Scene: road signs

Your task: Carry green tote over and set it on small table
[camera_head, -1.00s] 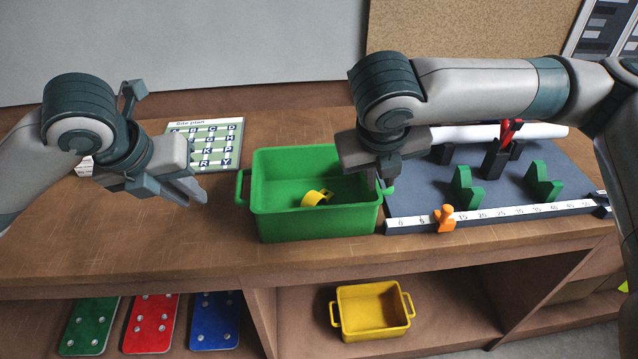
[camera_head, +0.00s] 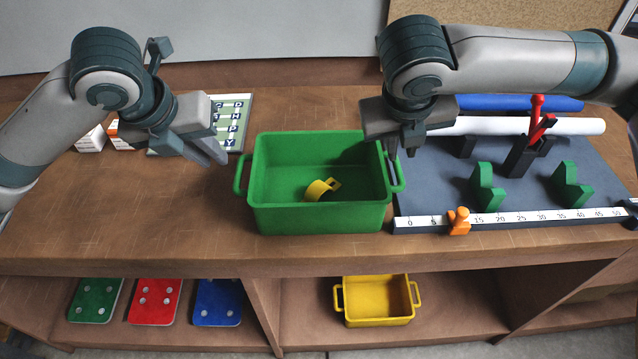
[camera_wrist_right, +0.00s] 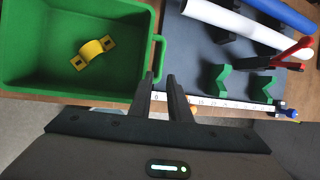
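The green tote (camera_head: 320,218) stands upright on the wooden bench, with a yellow curved bracket (camera_head: 318,189) inside it. My right gripper (camera_head: 403,152) is at the tote's right handle (camera_head: 398,174), its fingers pointing down. In the right wrist view the right gripper's fingers (camera_wrist_right: 162,80) are apart with a narrow empty gap, just short of the handle (camera_wrist_right: 158,50). My left gripper (camera_head: 222,158) hangs just left of and above the tote's left handle (camera_head: 238,175), apart from it. Its finger gap cannot be made out. No separate small table shows.
A dark board (camera_head: 450,180) with a ruler strip (camera_head: 540,217), green blocks (camera_head: 487,187) and an orange piece (camera_head: 459,221) lies close right of the tote. A yellow bin (camera_head: 378,300) and coloured plates (camera_head: 155,301) sit on the shelf below.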

